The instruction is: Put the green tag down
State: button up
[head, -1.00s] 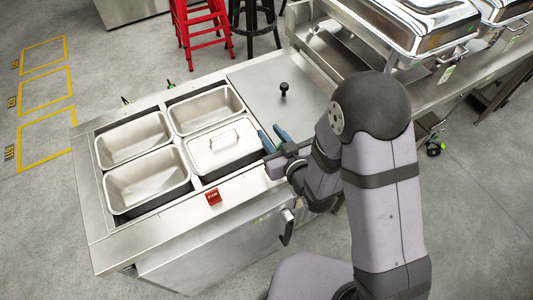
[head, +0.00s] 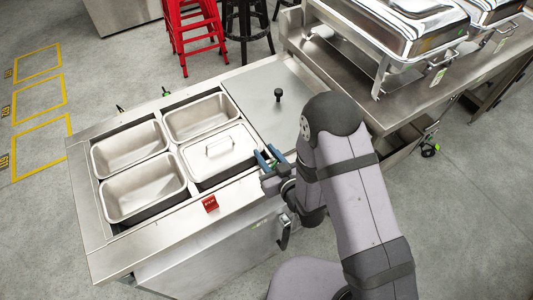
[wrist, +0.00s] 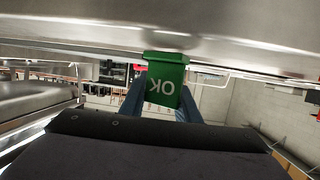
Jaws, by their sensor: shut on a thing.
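The green tag (wrist: 164,80) with white "OK" lettering is between the two blue fingers of my gripper (wrist: 160,104) in the wrist view, and the lettering appears upside down. My gripper is shut on it. The tag's upper edge in that view is close to a pale metal surface; I cannot tell whether they touch. In the head view my gripper (head: 269,158) is over the front right part of the steel prep counter (head: 180,233), beside the lidded pan. Only a small bit of green shows between the fingers there.
A red tag (head: 210,203) stands on the counter's front ledge, left of my gripper. Open steel pans (head: 128,147) and a pan with a handled lid (head: 221,160) fill the left. A flat lid with a black knob (head: 278,95) lies behind. Chafing dishes (head: 390,30) stand at back right.

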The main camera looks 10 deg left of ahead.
aim_at(273, 169)
jog(key=shift+f, duration=0.2)
jog(key=shift+f, duration=0.1)
jog(key=shift+f, duration=0.15)
jog(key=o, duration=1)
jog(key=shift+o, duration=0.2)
jog(key=shift+r, duration=0.25)
jog(key=b+v, duration=0.1)
jog(key=v, duration=0.4)
jog(key=shift+s+d+r, duration=0.1)
jog(key=shift+s+d, duration=0.05)
jog(key=shift+s+d+r+p, duration=0.15)
jog(key=shift+s+r+p, duration=0.1)
jog(key=shift+p, duration=0.2)
jog(key=shift+s+d+p, duration=0.45)
jog(key=shift+s+p, duration=0.05)
jog(key=shift+p, duration=0.2)
